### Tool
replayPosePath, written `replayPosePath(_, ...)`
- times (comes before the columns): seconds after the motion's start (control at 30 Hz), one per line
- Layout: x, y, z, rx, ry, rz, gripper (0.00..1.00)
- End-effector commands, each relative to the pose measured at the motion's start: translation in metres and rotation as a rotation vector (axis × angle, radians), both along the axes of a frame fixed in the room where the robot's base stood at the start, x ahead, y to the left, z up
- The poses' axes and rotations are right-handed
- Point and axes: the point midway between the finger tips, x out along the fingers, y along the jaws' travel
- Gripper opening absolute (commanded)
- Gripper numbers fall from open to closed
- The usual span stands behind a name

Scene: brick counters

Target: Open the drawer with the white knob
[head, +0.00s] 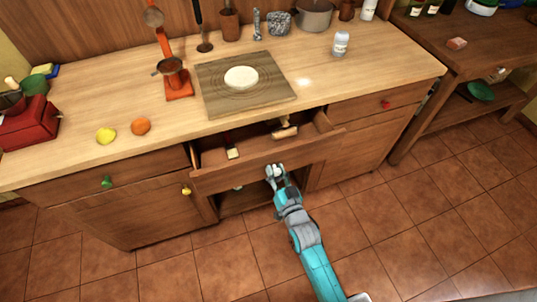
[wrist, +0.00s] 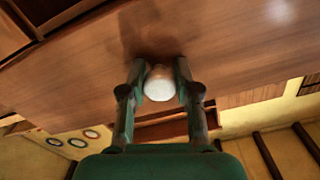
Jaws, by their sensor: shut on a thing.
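The middle drawer (head: 228,180) stands pulled out from under the counter, with its inside showing in the head view. Its front also fills much of the wrist view (wrist: 225,45). The white knob (wrist: 158,84) sits between my two fingertips in the wrist view. My gripper (head: 274,172) is at the drawer front in the head view and is shut on the knob, which it mostly hides there. A brush-like tool (head: 232,150) and a wooden-handled item (head: 284,132) lie in the open drawer.
A drawer with a green knob (head: 106,182) is at left, and one with a red knob (head: 386,104) at right; both are shut. A yellow knob (head: 186,190) is on a cabinet door. Tiled floor (head: 400,230) in front is clear.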

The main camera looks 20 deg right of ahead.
Motion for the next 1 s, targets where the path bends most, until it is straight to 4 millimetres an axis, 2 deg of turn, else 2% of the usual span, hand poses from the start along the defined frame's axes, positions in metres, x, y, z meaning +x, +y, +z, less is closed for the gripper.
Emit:
replayPosePath(0.03,-0.016,0.000,-0.001,-0.001,0.001,-0.001,0.00)
replayPosePath(0.2,-0.063,0.000,0.000,0.000,0.000,0.000,0.00)
replayPosePath(0.5,-0.133,0.000,0.001,0.000,-0.002,-0.001,0.00)
replayPosePath(0.73,-0.164,0.000,0.001,0.000,-0.002,0.000,0.00)
replayPosePath(1.0,-0.177,0.000,0.001,0.000,-0.004,0.000,0.00)
